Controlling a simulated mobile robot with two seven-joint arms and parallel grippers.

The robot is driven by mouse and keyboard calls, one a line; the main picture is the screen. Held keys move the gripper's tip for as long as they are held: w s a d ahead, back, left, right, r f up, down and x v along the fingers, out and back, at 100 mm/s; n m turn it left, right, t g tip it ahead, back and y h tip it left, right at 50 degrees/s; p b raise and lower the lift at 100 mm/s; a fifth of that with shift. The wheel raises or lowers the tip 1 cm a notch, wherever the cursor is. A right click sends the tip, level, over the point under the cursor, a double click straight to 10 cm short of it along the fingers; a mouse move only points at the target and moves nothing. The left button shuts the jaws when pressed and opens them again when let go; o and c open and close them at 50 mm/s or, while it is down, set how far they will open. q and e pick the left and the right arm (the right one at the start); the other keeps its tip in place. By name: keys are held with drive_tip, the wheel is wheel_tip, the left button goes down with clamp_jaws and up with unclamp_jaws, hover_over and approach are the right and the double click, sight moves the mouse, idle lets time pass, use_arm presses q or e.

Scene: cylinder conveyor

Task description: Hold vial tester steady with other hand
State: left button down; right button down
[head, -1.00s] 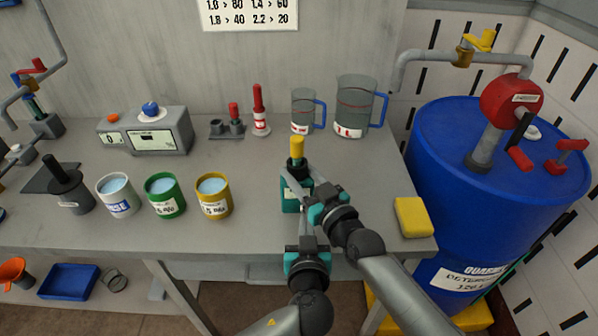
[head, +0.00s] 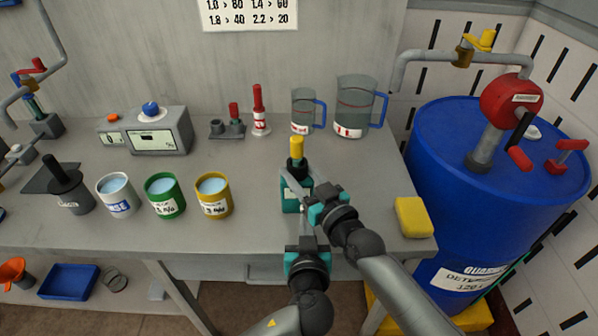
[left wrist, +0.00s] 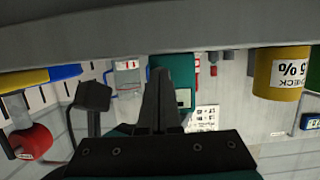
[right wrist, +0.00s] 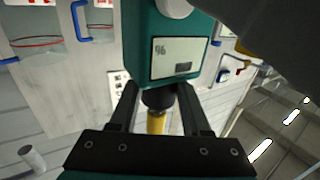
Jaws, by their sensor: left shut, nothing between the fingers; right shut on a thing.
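The vial tester (head: 291,197) is a teal box with a black neck and a yellow top (head: 297,147), upright at the table's front middle. It also shows in the left wrist view (left wrist: 183,75). In the right wrist view it appears upside down with a small display (right wrist: 178,58). My right gripper (right wrist: 158,95) is shut on the tester, its fingers on either side of the black neck. My left gripper (head: 304,228) is shut and empty, low at the table's front edge, just below the tester. Its fingers (left wrist: 158,90) point toward the tester; I cannot tell whether they touch it.
White, green and yellow mugs (head: 214,196) stand left of the tester. Two clear jugs (head: 358,105) and a red marker-like bottle (head: 259,110) stand behind it. A yellow sponge (head: 412,217) lies at the right edge, beside a blue barrel (head: 450,170).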

use_arm(q)
drive_tip(key=shift+w, duration=0.75)
idle(0.5)
drive_tip(key=shift+s, duration=3)
use_arm(e)
drive_tip(key=shift+c, duration=1.4)
unclamp_jaws()
drive_tip(key=v, duration=1.2)
